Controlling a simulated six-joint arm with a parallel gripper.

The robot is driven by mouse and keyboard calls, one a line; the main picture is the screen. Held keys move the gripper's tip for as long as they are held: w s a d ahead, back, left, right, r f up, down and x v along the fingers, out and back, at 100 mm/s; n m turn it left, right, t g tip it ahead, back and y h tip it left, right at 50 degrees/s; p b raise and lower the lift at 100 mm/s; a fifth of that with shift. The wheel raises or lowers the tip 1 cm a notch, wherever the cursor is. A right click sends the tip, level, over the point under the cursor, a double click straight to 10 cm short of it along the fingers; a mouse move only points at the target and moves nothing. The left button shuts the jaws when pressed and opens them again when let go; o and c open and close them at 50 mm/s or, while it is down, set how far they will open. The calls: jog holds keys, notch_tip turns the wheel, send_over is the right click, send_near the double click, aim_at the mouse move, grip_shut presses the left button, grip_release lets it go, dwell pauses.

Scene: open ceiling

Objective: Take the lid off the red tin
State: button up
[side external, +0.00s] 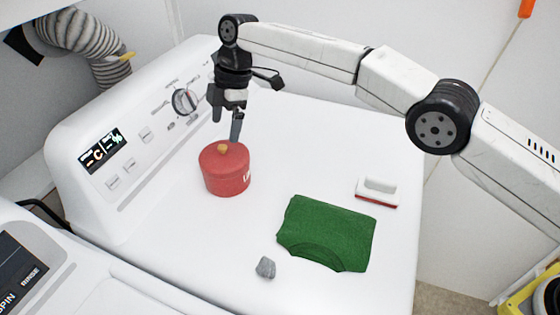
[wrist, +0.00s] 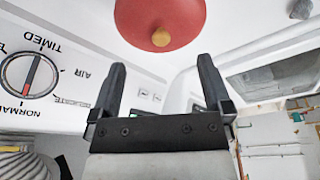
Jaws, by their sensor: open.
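The red tin (side external: 226,178) stands upright on the white machine top, near the control panel. Its red lid (side external: 215,158) is on it, with a small tan knob (side external: 223,148) on top. In the wrist view the lid (wrist: 150,20) and its knob (wrist: 161,37) show at the top, beyond the fingertips. My gripper (side external: 226,130) is above and just behind the tin in the side view, pointing down. In the wrist view my gripper (wrist: 162,65) has its two fingers apart with nothing between them. It does not appear to touch the knob.
A folded green cloth (side external: 327,232) lies right of the tin, with a white brush (side external: 378,192) behind it. A small grey lump (side external: 265,267) lies near the front edge. The control panel with its dial (side external: 185,102) rises close to my gripper. The top's back right is clear.

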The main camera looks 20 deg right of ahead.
aim_at(223, 146)
jog(key=shift+f, duration=0.15)
jog(key=shift+x, duration=2.5)
jog(key=shift+c, duration=0.2)
jog(key=shift+s, duration=0.1)
grip_shut()
